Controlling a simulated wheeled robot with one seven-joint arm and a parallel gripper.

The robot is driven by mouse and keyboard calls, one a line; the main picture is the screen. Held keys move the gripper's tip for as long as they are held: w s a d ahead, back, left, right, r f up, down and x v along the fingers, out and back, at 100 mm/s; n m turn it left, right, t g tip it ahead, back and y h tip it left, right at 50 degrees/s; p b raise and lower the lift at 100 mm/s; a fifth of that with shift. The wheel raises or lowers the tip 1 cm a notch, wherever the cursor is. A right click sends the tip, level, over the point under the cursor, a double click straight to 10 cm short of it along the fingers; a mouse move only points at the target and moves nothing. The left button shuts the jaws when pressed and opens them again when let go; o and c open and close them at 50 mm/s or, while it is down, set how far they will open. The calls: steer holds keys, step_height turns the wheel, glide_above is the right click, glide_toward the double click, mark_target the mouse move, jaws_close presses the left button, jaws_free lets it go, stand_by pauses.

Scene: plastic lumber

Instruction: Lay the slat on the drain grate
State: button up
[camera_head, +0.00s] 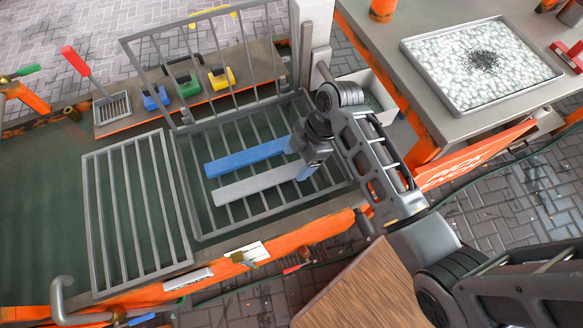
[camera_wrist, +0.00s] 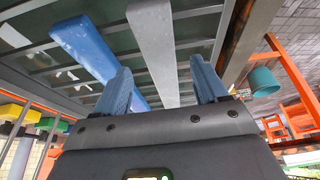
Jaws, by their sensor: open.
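A grey slat (camera_head: 248,187) lies across a metal grate (camera_head: 215,232) in the head view. A blue slat (camera_head: 245,157) lies beside it, roughly parallel and apart from it. A second flat grate (camera_head: 92,230) at the left is bare. My gripper (camera_head: 300,164) is over the right ends of the slats. In the wrist view my gripper (camera_wrist: 160,82) is open, with the grey slat (camera_wrist: 153,45) running between its blue fingers. The blue slat (camera_wrist: 88,45) passes close to the left finger, which partly hides it. I cannot tell whether the fingers touch either slat.
A barred frame (camera_head: 188,67) stands tilted up behind the slats. Blue, green and yellow clamps sit on a shelf (camera_head: 186,98) behind it. A tray of white pebbles (camera_head: 450,101) is on the right table. A wooden board (camera_head: 360,292) is in front. The left grate is clear.

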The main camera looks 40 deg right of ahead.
mark_target(292, 169)
steer(key=shift+x, duration=1.55)
